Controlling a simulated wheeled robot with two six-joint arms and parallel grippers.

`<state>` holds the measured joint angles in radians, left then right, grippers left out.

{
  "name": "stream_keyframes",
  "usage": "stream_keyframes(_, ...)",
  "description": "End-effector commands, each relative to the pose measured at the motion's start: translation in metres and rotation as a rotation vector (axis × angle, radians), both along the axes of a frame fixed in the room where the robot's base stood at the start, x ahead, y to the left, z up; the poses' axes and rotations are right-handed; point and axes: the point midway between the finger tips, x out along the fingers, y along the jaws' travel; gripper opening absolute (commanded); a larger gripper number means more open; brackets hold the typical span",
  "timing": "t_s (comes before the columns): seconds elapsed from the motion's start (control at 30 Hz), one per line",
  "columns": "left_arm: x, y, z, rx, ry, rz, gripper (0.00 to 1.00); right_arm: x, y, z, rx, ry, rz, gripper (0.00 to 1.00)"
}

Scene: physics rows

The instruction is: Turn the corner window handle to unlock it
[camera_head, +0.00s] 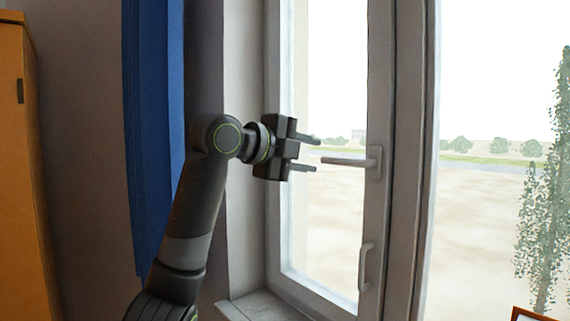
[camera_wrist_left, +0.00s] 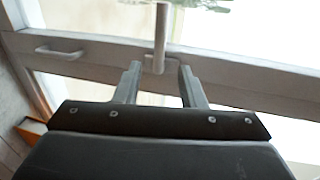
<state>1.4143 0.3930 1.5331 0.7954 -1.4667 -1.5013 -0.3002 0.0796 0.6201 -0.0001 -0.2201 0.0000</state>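The window handle (camera_head: 350,162) is a light grey lever on the window frame's right-hand stile. Its lever points left and lies about level. My left gripper (camera_head: 308,154) is open to the left of the lever's free end, with its fingers pointing right, one above and one below the lever's height. In the left wrist view the handle (camera_wrist_left: 160,40) shows beyond and between the two spread fingertips (camera_wrist_left: 158,68). Nothing is held between the fingers. My right gripper is in neither view.
A second, smaller pull handle (camera_head: 365,267) sits lower on the same stile. A blue curtain (camera_head: 152,130) hangs left of the window, behind my left arm. An orange cabinet (camera_head: 22,170) stands at the far left. A sill (camera_head: 258,305) runs below the window.

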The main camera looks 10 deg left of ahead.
Motion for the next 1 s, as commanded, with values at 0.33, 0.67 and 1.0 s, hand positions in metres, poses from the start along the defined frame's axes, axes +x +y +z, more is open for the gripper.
stream_keyframes(0.33,-0.043,0.031,0.01,0.0,-0.001,0.0,0.37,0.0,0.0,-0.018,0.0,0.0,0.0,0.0)
stream_keyframes(0.67,-0.046,0.033,0.012,0.0,0.0,-0.002,0.37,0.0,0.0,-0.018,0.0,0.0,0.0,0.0)
stream_keyframes(1.0,-0.036,0.036,-0.015,-0.02,0.05,0.024,0.37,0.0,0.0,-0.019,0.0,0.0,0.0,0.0)
